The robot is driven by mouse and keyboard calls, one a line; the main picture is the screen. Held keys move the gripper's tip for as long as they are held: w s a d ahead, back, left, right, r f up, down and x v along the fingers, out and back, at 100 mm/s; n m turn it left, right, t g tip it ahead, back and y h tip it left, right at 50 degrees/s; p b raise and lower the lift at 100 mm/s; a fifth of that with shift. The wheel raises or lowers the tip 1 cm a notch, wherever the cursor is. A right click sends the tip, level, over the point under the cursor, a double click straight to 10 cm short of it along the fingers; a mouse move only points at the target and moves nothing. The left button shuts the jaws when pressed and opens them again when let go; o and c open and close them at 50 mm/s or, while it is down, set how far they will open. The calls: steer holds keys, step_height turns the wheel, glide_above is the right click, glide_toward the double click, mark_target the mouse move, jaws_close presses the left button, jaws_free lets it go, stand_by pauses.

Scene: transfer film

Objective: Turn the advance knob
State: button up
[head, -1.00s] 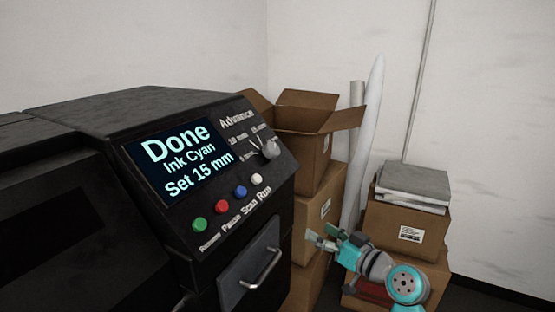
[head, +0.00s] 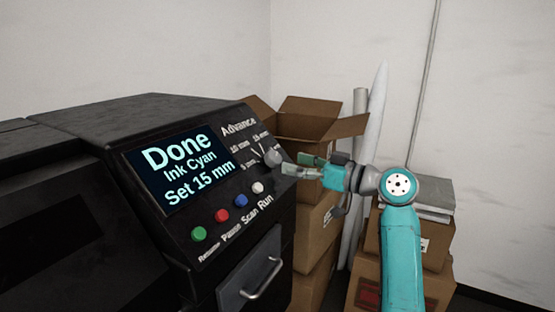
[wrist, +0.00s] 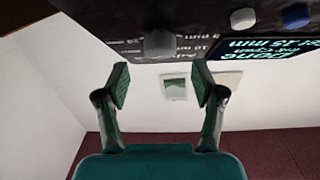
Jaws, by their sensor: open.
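The display (head: 180,165) reads "Done, Ink Cyan, Set 15 mm". My gripper (head: 290,165) is just right of the knob in the head view, its fingers pointing toward it. In the wrist view my gripper (wrist: 160,84) is open and empty. The knob (wrist: 160,43) lies ahead of the gap between its fingertips, apart from both. Which mark the knob points to is hard to tell.
Green, red, blue and white buttons (head: 258,187) sit below the display. A drawer with a metal handle (head: 262,279) is under the panel. Stacked cardboard boxes (head: 318,215) and pale rolls (head: 372,130) stand behind my arm at the right.

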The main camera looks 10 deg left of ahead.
mark_target(280, 158)
steer(key=shift+x, duration=2.9)
steer(key=c, duration=1.1)
steer(key=shift+c, duration=0.2)
steer(key=shift+n+g, duration=0.4)
steer(key=shift+n, duration=0.1)
steer(key=n+g+y, duration=0.1)
steer(key=n+g, duration=0.1)
steer(key=shift+w+n, duration=0.1)
steer(key=shift+n, duration=0.3)
steer(key=shift+w+n+g+h, duration=0.1)
steer(key=shift+n+g+h, duration=0.2)
steer(key=shift+n+g, duration=2.75)
steer(key=shift+n+t, duration=0.25)
steer(key=shift+n, duration=0.3)
